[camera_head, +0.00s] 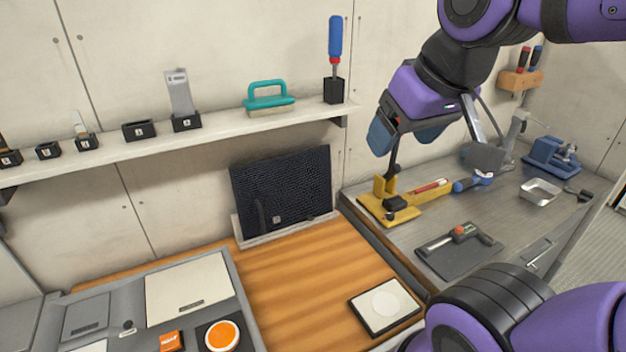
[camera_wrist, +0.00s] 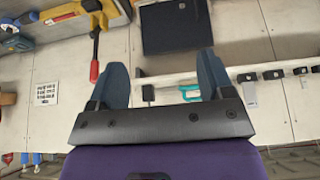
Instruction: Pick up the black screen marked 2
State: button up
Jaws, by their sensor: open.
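The black screen (camera_head: 281,185) is a dark textured panel standing upright at the back of the wooden counter, in a pale narrow base (camera_head: 285,232) against the wall. A small white label is on its lower part; I cannot read its mark clearly. A dark handle-like piece shows at its lower left. In the wrist view the screen (camera_wrist: 176,26) appears at the top middle, beyond the fingers. My gripper (camera_head: 405,140) is open and empty, up and to the right of the screen, above the grey workbench. Its two blue fingers (camera_wrist: 162,64) are apart and touch nothing visible.
A wall shelf (camera_head: 215,140) above the screen holds a teal-handled float (camera_head: 268,94), a blue-handled screwdriver and several small black holders. A yellow fixture (camera_head: 390,205) stands below my gripper. A white framed pad (camera_head: 384,305) lies on the counter; the wood before the screen is clear.

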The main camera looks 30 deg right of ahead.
aim_at(274, 194)
jog(key=k+j, duration=0.1)
jog(key=j, duration=0.3)
jog(key=k+j, duration=0.1)
jog(key=j, duration=0.35)
jog(key=k+j, duration=0.1)
jog(key=j, duration=0.7)
jog(key=k+z, duration=0.05)
